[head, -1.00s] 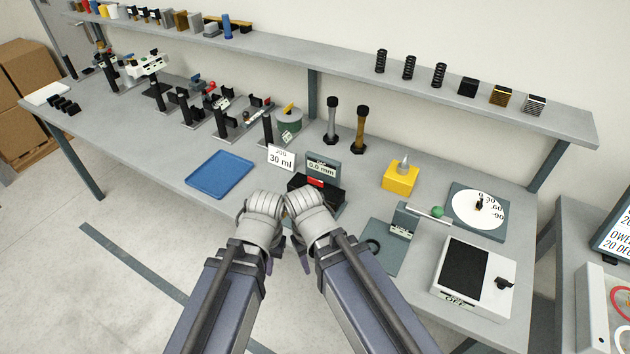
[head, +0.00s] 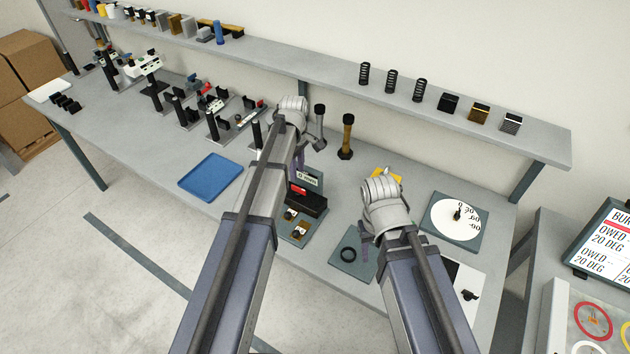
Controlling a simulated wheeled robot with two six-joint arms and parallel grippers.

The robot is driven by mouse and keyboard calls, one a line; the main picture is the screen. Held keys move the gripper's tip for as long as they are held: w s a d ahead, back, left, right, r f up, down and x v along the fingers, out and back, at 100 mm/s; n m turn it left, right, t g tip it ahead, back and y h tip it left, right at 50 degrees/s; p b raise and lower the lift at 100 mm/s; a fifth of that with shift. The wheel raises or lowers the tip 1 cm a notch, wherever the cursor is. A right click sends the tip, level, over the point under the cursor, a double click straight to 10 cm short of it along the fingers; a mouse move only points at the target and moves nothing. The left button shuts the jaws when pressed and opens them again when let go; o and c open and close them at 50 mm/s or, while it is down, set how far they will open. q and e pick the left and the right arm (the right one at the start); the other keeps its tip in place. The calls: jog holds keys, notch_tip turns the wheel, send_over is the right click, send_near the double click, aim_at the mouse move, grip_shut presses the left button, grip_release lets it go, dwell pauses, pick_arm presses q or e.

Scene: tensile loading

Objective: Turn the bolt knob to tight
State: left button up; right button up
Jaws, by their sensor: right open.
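I cannot tell for certain which part is the bolt knob. A round white dial (head: 455,222) with angle numbers and a small black knob (head: 458,214) at its centre lies on the bench at right. Two bolt-like posts stand at the back: a grey one (head: 319,122) and a brass one (head: 347,138), both black-topped. My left gripper (head: 291,110) is raised at the back, close beside the grey post in the picture; contact and its jaws are unclear. My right gripper (head: 381,190) is open and empty-looking over the front of a yellow block (head: 388,174), left of the dial.
A small black-and-red fixture (head: 310,203) sits between my arms. A blue tray (head: 210,176) is at left. A screen (head: 605,240) and a panel with coloured rings (head: 590,320) stand at far right.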

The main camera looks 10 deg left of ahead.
aim_at(298, 188)
pick_arm(q)
jog(key=shift+f, duration=0.2)
pick_arm(e)
jog(key=shift+f, duration=0.15)
pick_arm(q)
notch_tip(298, 188, down, 8)
jog(key=b, duration=0.8)
jog(key=shift+r, duration=0.2)
pick_arm(e)
notch_tip(298, 188, down, 8)
jog(key=shift+r, duration=0.15)
jog(key=shift+r, duration=0.1)
pick_arm(q)
grip_shut()
